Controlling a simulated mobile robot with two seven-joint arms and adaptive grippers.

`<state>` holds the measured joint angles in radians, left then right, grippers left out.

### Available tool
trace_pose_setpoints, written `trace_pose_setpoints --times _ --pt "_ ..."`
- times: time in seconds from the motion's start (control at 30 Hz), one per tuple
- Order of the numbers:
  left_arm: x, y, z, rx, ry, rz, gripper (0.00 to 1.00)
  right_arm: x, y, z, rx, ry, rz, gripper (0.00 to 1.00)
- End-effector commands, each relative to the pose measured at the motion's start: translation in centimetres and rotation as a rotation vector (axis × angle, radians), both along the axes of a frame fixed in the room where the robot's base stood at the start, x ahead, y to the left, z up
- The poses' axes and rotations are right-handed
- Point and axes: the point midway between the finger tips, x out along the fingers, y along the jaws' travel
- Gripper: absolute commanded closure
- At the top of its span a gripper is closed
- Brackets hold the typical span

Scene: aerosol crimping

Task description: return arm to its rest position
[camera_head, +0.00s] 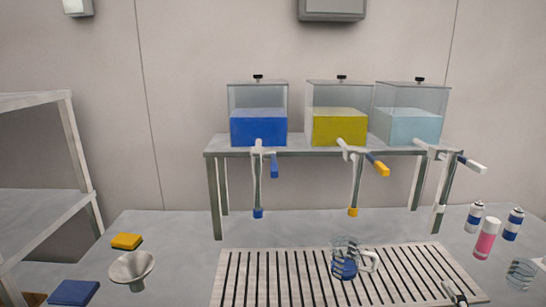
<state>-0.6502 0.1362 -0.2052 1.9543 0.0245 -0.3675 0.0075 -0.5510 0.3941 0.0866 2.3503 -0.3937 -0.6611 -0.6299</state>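Neither of my arms nor grippers can be made out clearly in the head view. A small pale piece (455,293) shows at the bottom edge on the right; I cannot tell what it is. A clear jug (345,262) with a handle and some blue in it stands on the slotted drain grate (232,262), with no gripper at it.
A raised shelf (310,152) carries blue (258,128), yellow (340,128) and pale blue (415,127) tanks with taps. Cans, including a pink one (486,238), and a clear beaker (521,272) stand right. A funnel (132,268) and yellow (127,241) and blue (74,292) pads lie left.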

Motion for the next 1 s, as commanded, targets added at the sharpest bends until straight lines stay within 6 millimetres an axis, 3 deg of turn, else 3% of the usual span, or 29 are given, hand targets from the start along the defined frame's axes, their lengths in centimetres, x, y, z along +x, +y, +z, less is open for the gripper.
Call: trace_pose_setpoints --times 0.1,0.3,0.8,1.0 --pt "0.0 -0.1 0.0 0.000 0.001 -0.001 0.60 -2.5 0.6 -4.0 0.224 0.105 -0.148 0.28" --pt "0.0 -0.1 0.0 0.000 0.001 -0.002 0.60 -6.4 2.3 -8.5 0.460 0.237 -0.327 0.28" --pt "0.0 -0.1 -0.1 0.000 0.001 -0.002 0.60 -12.8 6.5 -13.1 0.722 0.428 -0.570 0.28" --pt "0.0 -0.1 -1.1 0.000 0.000 -0.002 0.60 -11.6 8.8 -16.7 0.803 0.429 -0.508 0.28"
